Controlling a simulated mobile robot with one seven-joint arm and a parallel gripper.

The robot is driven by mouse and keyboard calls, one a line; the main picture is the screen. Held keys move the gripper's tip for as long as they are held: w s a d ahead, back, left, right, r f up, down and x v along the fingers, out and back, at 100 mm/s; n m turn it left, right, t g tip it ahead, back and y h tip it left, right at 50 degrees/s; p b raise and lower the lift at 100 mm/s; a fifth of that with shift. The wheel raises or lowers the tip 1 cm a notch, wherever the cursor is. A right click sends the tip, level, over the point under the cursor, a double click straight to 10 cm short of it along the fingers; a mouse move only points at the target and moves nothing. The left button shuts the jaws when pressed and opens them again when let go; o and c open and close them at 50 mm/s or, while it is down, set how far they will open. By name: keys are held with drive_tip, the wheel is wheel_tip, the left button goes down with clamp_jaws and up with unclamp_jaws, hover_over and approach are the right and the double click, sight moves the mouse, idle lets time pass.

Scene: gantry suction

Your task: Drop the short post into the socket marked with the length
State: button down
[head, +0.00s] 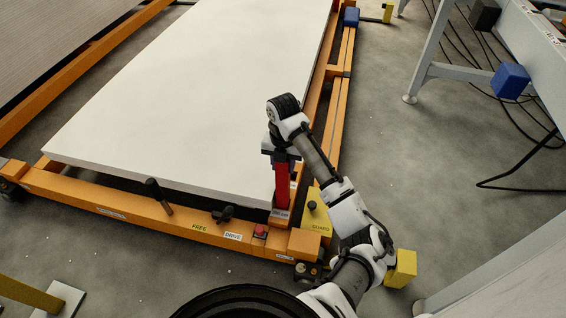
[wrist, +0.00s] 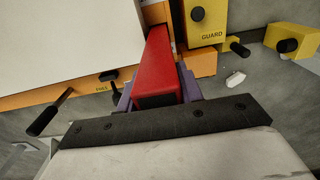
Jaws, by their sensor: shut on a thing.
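The short post is a red square bar (head: 283,185). It stands roughly upright below my gripper (head: 281,157) in the head view. My gripper is shut around its upper end. In the wrist view the red post (wrist: 160,65) runs away from the jaws toward the orange frame.
A large white slab (head: 190,100) lies on the orange frame (head: 130,213), left of the post. A yellow guard plate (head: 317,215) with a black knob is close on the right. Black handles (head: 158,195) and a red button (head: 261,229) are along the front beam.

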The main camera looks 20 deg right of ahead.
drive_tip(key=shift+f+b, duration=0.35)
drive_tip(key=shift+f, duration=0.3)
drive_tip(key=c, duration=0.8)
unclamp_jaws()
drive_tip(key=shift+c, duration=0.2)
drive_tip(key=shift+f, duration=0.1)
wheel_tip(320, 180, up, 14)
drive_tip(key=p, duration=0.5)
